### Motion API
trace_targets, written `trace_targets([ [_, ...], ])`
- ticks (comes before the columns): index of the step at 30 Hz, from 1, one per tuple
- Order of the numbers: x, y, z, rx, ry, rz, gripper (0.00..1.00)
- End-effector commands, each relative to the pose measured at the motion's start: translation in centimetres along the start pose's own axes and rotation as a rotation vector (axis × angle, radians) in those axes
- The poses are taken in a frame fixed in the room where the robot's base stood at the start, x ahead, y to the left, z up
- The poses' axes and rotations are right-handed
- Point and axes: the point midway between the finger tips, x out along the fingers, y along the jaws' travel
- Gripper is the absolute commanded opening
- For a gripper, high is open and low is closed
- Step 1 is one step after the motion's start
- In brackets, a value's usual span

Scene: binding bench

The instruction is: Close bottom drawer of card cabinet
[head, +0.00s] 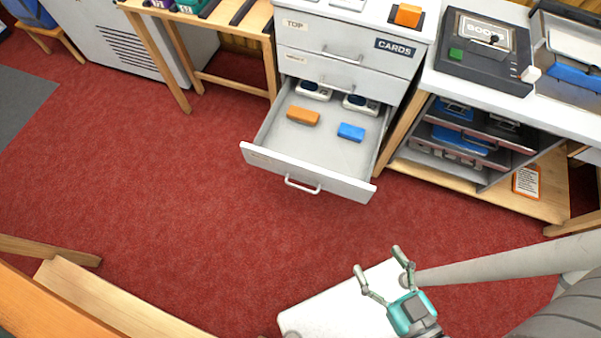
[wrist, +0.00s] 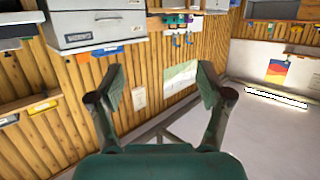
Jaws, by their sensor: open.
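The card cabinet (head: 390,28) is a light grey unit with a TOP label and a CARDS label. Its bottom drawer (head: 277,168) is pulled well out toward me and has a bar handle (head: 302,184) on its front. An orange block (head: 303,116) and a blue block (head: 351,132) lie inside it, with more dark and white items at its back. The two drawers above look shut. My gripper (head: 378,268) is open and empty, apart from the drawer and nearer to me on the lower right. In the wrist view my gripper (wrist: 162,88) points at a wood-panelled wall.
Red carpet (head: 180,220) lies clear in front of the drawer. A bench with an open shelf (head: 470,180) stands right of the cabinet. A wooden-legged table (head: 170,60) stands left. Wooden furniture (head: 100,295) fills the lower left. An orange item (head: 408,15) sits on the cabinet top.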

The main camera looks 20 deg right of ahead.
Motion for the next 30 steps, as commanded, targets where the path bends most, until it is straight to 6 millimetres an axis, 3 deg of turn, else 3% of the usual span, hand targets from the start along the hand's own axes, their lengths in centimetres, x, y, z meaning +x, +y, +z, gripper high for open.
trace_targets([
  [1,0.0,0.0,0.0,0.000,0.000,0.000,0.70],
  [5,0.7,-0.2,0.7,-0.043,-0.014,-0.013,0.38],
  [9,3.1,-0.8,3.7,-0.224,-0.079,-0.063,0.03],
  [10,3.9,-1.0,4.6,-0.282,-0.098,-0.077,0.00],
  [15,8.5,-1.8,9.6,-0.643,-0.210,-0.166,0.00],
  [21,14.2,-2.4,13.9,-1.067,-0.324,-0.259,0.00],
  [30,22.4,-3.7,16.6,-1.667,-0.496,-0.384,0.00],
])
